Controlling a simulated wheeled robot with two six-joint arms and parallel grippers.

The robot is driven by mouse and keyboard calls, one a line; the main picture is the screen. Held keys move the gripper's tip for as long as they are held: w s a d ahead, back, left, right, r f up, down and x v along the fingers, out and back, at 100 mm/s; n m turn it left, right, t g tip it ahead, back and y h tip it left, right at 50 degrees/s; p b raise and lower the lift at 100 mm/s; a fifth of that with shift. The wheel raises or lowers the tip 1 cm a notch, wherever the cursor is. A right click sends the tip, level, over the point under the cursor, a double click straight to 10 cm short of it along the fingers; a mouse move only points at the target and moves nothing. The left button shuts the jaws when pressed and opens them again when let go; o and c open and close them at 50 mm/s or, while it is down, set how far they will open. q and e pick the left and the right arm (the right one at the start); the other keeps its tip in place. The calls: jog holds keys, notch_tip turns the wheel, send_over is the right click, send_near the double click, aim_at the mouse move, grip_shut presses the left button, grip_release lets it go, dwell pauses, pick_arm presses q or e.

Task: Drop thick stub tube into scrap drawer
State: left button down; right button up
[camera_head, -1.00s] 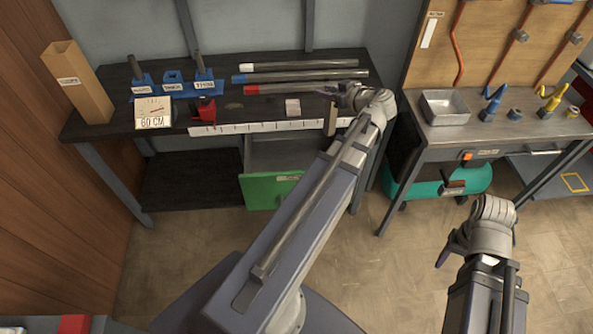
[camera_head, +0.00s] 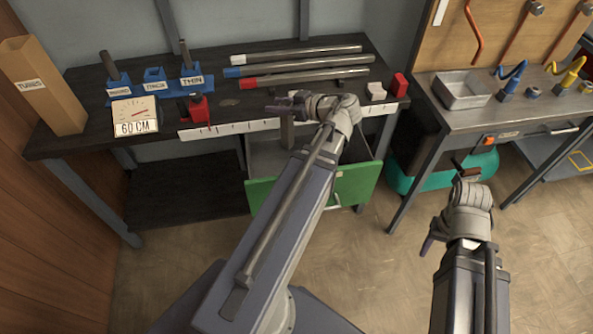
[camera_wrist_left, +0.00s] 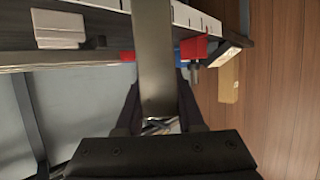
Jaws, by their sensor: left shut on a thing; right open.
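The thick stub tube (camera_head: 287,131), a short grey tube, hangs upright from my left gripper (camera_head: 287,108) at the front edge of the dark bench. In the left wrist view the tube (camera_wrist_left: 155,60) runs up between the two fingers of my left gripper (camera_wrist_left: 158,115), which is shut on it. The scrap drawer (camera_head: 355,184) has a green front and stands pulled out below the bench; the stub is over its left part. My left arm hides part of the drawer. My right gripper (camera_head: 432,240) is open over the floor at right, away from the drawer.
On the bench (camera_head: 90,140) lie several long tubes (camera_head: 300,65), a blue holder (camera_head: 155,88), a red clamp (camera_head: 195,107) and a 60 CM sign (camera_head: 135,116). A ruler strip (camera_head: 230,128) lines its front. A side table with a metal tray (camera_head: 463,90) stands at right.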

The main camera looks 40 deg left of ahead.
pick_arm(q)
jog(key=shift+a+f+b, duration=0.2)
jog(key=shift+f+b, duration=0.25)
jog(key=shift+f, duration=0.2)
jog(key=shift+a+f+b, duration=0.15)
jog(key=shift+f+b, duration=0.25)
jog(key=shift+f, duration=0.25)
notch_tip(320, 180, down, 14)
jog(key=b, duration=1.4)
jog(key=w+b, duration=0.1)
jog(key=w, duration=0.7)
jog(key=shift+d+f, duration=0.3)
jog(key=shift+f, duration=0.15)
